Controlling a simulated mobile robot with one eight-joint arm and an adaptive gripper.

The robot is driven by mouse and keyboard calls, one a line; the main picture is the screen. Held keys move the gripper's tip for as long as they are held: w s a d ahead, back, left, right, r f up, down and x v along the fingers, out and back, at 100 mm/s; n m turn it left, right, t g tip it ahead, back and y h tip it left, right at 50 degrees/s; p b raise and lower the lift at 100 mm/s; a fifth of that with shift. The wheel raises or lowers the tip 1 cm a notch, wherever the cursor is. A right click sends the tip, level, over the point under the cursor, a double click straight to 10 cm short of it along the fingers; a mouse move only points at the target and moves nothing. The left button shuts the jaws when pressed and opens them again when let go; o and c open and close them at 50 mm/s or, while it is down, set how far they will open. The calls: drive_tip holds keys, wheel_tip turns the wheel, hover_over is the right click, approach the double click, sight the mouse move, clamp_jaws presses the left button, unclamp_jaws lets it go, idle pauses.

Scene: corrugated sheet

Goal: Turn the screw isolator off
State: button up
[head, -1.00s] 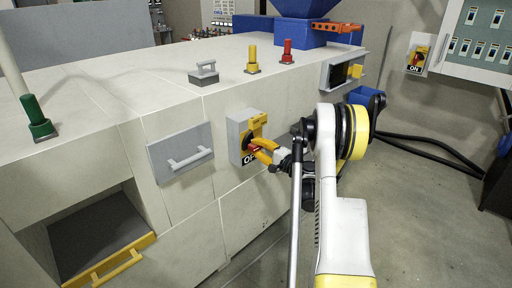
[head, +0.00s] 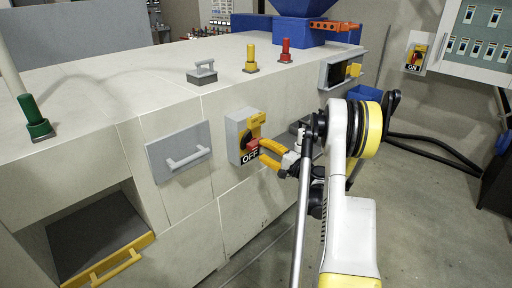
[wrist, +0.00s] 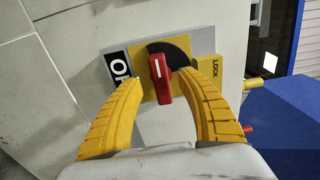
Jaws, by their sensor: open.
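The isolator is a grey box (head: 233,143) on the machine's front face, with a yellow plate and a red knob (head: 252,146). Its label below the knob reads OFF. In the wrist view the red knob (wrist: 162,82) stands between my yellow fingers with a gap on both sides. The left finger covers part of the OFF label (wrist: 118,66); a LOCK tab (wrist: 214,70) shows at the right. My gripper (head: 264,151) is open and empty, its tips close to the knob in the head view. Whether a tip touches the knob is unclear.
A second isolator (head: 416,56) reading ON is on the wall cabinet at the right. A drawer handle (head: 188,158) juts out left of the isolator. Green, yellow and red posts stand on the machine top. Floor right of my arm is mostly free, with black hoses.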

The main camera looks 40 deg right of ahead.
drive_tip(key=s, duration=0.7)
drive_tip(key=shift+d, duration=0.3)
drive_tip(key=shift+s, duration=0.1)
drive_tip(key=w+a+r+n+g+y, duration=0.1)
drive_tip(key=w+a+r+n+g, duration=0.15)
drive_tip(key=a, duration=0.45)
drive_tip(key=w+a+r+n+g+y, duration=0.2)
drive_tip(key=w+a+r, duration=0.1)
drive_tip(key=a, duration=0.4)
drive_tip(key=s+a+r+n+g, duration=0.1)
drive_tip(key=s+a+n, duration=0.1)
drive_tip(key=a, duration=0.5)
drive_tip(key=s+a+r+n+g, duration=0.2)
drive_tip(key=a, duration=0.5)
drive_tip(key=s+a+n+g+h, duration=0.1)
drive_tip(key=s+a+n, duration=0.3)
drive_tip(key=s, duration=0.6)
drive_tip(key=s+a+n+g+h, duration=0.2)
drive_tip(key=s+a+n+h, duration=0.1)
drive_tip(key=s+a, duration=0.5)
drive_tip(key=shift+s+a+n, duration=0.25)
drive_tip(key=shift+s+n, duration=0.6)
drive_tip(key=shift+s, duration=0.15)
drive_tip(key=shift+r+g, duration=0.1)
drive_tip(key=shift+g, duration=0.15)
drive_tip(key=shift+c, duration=0.4)
